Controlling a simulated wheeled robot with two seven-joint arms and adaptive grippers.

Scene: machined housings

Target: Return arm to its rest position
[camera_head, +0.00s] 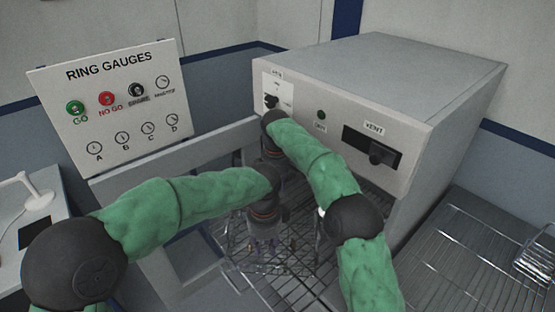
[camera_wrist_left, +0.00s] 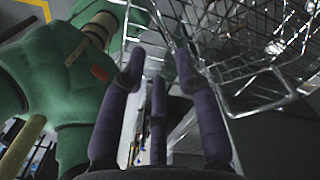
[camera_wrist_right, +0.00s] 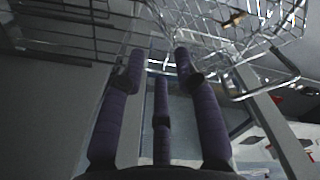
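My left arm (camera_head: 180,200) comes in from the left in a green sleeve, its dark wrist pointing down over wire mesh in the middle. My left gripper (camera_wrist_left: 158,62) has purple fingers standing apart with nothing between them. My right arm (camera_head: 325,180) reaches up from the lower right to the machine's front, then bends down, its wrist close behind the left wrist. My right gripper (camera_wrist_right: 158,62) has its fingers apart and empty below wire mesh. In the head view the right fingers are hidden, and the left fingers are small and unclear.
A grey machine (camera_head: 450,95) with a slot and switches stands behind my right arm. A wire basket (camera_head: 300,262) lies under both wrists, and a wire rack (camera_head: 465,240) is at right. A RING GAUGES board (camera_head: 120,115) stands at left, near a white table (camera_head: 45,255).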

